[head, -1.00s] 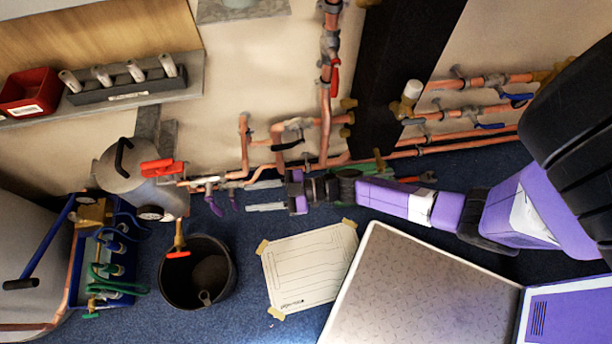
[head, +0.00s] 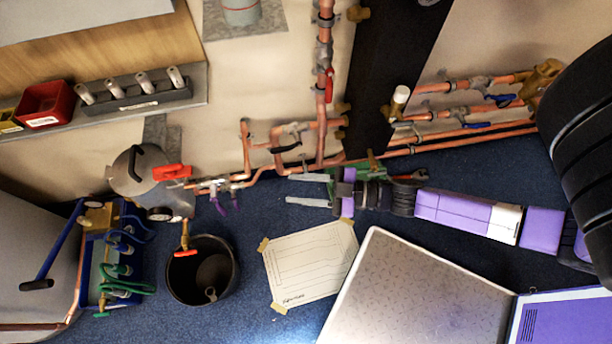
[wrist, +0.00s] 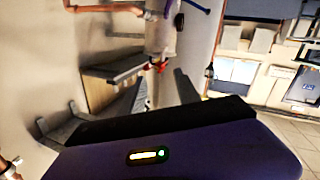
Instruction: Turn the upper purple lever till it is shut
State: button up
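Two purple levers hang side by side from grey valves on the copper pipes left of centre in the head view: a left one (head: 219,206) and a right one (head: 235,201). Both point down in the picture, across the pipe run. I cannot tell surely which is the upper one. My gripper (head: 289,189) is to their right, its two grey fingers apart and pointing left toward them. Nothing is between the fingers, and they are clear of the levers. The levers cannot be made out surely in the wrist view.
A grey tank with a red handle (head: 172,171) stands left of the levers. A black bucket (head: 232,272) and a taped paper sheet (head: 310,262) are on the blue floor below. Copper pipes (head: 275,142) run above my gripper. A blue crate (head: 88,272) stands at far left.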

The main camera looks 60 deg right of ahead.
jog(key=shift+s+a+r+h, duration=0.15)
jog(key=shift+s+r+h, duration=0.15)
jog(key=shift+s+r, duration=0.4)
